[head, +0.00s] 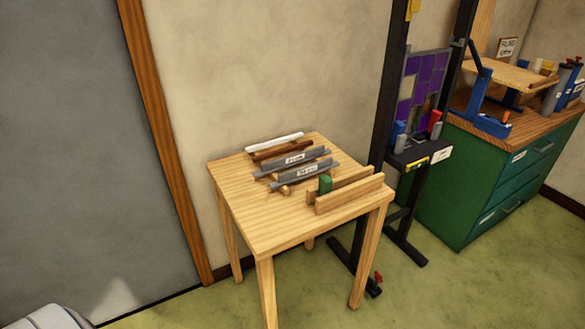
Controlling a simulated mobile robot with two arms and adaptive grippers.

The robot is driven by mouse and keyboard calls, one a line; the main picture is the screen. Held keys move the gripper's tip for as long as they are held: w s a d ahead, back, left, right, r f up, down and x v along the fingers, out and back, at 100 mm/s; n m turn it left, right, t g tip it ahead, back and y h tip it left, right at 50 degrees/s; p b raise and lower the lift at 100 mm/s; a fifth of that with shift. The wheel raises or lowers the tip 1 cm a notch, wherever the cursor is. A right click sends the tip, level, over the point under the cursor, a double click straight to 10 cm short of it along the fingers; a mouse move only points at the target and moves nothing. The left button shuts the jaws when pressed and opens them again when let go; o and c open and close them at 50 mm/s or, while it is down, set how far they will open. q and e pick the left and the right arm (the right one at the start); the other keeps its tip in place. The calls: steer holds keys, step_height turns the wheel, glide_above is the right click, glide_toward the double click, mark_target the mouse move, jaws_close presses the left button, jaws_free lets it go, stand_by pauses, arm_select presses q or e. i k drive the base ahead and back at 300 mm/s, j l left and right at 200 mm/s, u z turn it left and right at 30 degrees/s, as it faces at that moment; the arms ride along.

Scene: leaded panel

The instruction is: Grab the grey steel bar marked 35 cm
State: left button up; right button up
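Two grey bars with white labels lie side by side on a small wooden table (265,222). The farther grey bar (273,168) and the nearer grey bar (282,182) are alike in look. Their labels are too small to read surely, so I cannot tell which is marked 35 cm. Both seem raised a little on wooden supports (285,190). Behind them lie a brown bar (270,152) and a white bar (275,142). Neither of my grippers is in view.
A green cabinet (480,185) stands farther right. Floor left of the table is clear.

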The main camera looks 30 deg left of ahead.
mark_target(269, 167)
steer(key=i+j, duration=0.1)
steer(key=j, duration=0.3)
steer(key=i+j+u, duration=0.15)
steer(key=j, duration=0.7)
steer(key=i+j+u, duration=0.15)
steer(key=j, duration=0.25)
steer(key=i+j, duration=0.15)
steer(key=j, duration=0.25)
steer(key=u, duration=0.05)
